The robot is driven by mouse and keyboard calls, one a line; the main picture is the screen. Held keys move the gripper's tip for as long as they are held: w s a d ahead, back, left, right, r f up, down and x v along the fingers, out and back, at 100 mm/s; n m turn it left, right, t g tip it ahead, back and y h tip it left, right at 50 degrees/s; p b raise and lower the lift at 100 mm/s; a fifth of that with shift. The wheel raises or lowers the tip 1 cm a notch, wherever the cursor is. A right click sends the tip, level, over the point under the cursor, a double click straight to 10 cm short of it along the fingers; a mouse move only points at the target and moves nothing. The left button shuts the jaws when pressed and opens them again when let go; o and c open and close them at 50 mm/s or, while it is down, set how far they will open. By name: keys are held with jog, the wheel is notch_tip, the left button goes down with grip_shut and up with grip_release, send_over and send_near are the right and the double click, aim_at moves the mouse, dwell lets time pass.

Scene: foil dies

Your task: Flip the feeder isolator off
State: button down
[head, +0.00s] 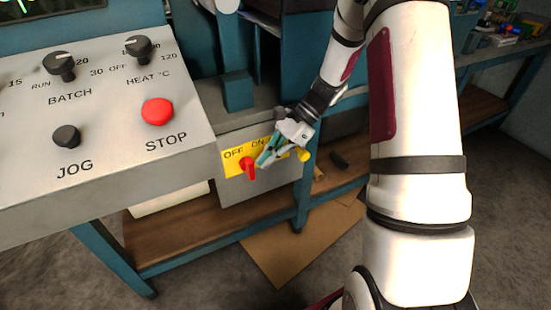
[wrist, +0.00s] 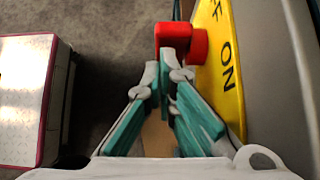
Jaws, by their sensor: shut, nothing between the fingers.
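The feeder isolator is a red handle (head: 248,163) on a yellow plate (head: 232,170) marked OFF at left and ON at right. In the head view its lever points down, tilted slightly right. My gripper (head: 264,161) is shut and empty, just right of the handle and in front of the plate, partly covering the ON side. In the wrist view my fingertips (wrist: 167,59) meet at the red handle (wrist: 182,42) and overlap its near side. I cannot tell whether they touch it. The yellow plate (wrist: 217,65) runs along the right there.
Above left is a sloped grey panel (head: 105,135) with black knobs and a red STOP button (head: 157,111). A teal-framed bench with a wooden shelf (head: 190,243) stands below. In the wrist view, a pale box (wrist: 30,95) is at left.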

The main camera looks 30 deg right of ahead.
aim_at(247, 159)
jog(key=shift+a+r+h+p, duration=0.3)
jog(key=shift+h+p, duration=0.4)
jog(key=shift+p, duration=0.45)
jog(key=shift+a+r+h+p, duration=0.15)
jog(key=shift+r+h+p, duration=0.25)
jog(key=shift+h+p, duration=0.55)
jog(key=a+h+p, duration=0.1)
jog(key=h+p, duration=0.1)
jog(key=p, duration=0.1)
jog(key=r+h+p, duration=0.1)
jog(key=p, duration=0.3)
jog(key=shift+a+h, duration=0.35)
jog(key=shift+a+h+p, duration=0.15)
jog(key=shift+h+p, duration=0.25)
jog(key=shift+p, duration=0.2)
jog(key=shift+a+r+p, duration=0.2)
jog(key=shift+a+p, duration=0.15)
jog(key=shift+p, duration=0.4)
jog(key=shift+a+p, duration=0.35)
jog(key=shift+p, duration=0.05)
jog(key=shift+a+p, duration=0.5)
jog(key=shift+a, duration=0.1)
